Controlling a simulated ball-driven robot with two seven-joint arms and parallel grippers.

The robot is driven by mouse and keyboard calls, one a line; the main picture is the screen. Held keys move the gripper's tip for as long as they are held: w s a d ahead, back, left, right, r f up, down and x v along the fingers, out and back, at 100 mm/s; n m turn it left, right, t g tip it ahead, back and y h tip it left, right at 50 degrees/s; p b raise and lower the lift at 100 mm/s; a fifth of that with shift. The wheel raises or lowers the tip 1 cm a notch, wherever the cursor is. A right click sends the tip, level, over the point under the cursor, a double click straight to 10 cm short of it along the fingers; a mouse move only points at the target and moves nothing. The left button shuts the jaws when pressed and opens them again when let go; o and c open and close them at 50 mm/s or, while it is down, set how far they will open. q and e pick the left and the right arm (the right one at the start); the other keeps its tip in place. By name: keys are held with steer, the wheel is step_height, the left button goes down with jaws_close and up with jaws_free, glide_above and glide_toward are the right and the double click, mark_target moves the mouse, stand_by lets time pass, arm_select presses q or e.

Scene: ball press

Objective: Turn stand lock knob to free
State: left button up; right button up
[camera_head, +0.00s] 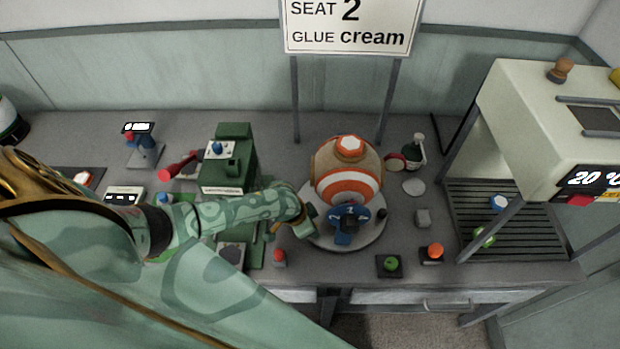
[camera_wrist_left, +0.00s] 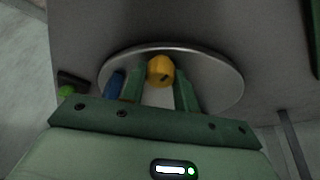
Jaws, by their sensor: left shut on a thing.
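A yellow knob (camera_wrist_left: 160,70) sits at the round grey stand plate in the left wrist view, between the two green fingers of my left gripper (camera_wrist_left: 160,90). The fingers are closed on its sides. The knob has a dark mark on its face; its setting is not readable. In the head view my left gripper (camera_head: 303,224) is at the left rim of the stand plate (camera_head: 347,244) and hides the knob. An orange-and-white ball (camera_head: 347,175) sits on the stand, with a blue part (camera_head: 345,222) at its front. My right gripper is not in view.
A green machine (camera_head: 232,160) with a red handle (camera_head: 178,167) stands left of the stand. A green button (camera_head: 390,263) and an orange button (camera_head: 434,251) lie at the front. A cream press-like unit (camera_head: 535,120) with a slatted shelf stands right. A sign (camera_head: 350,25) rises behind.

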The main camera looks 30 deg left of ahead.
arm_select(q)
steer(key=n+p, duration=0.2)
steer(key=p, duration=0.1)
steer(key=n+y+p, duration=0.1)
steer(key=shift+d+r+n+p, duration=0.2)
steer(key=shift+r+n+p, duration=0.05)
steer(key=shift+n+p, duration=0.05)
steer(key=shift+f+n+y+p, duration=0.2)
steer(key=shift+n+y+p, duration=0.5)
steer(key=shift+n+p, duration=0.65)
steer(key=shift+n, duration=0.35)
steer(key=o, duration=1)
steer(key=shift+c, duration=0.2)
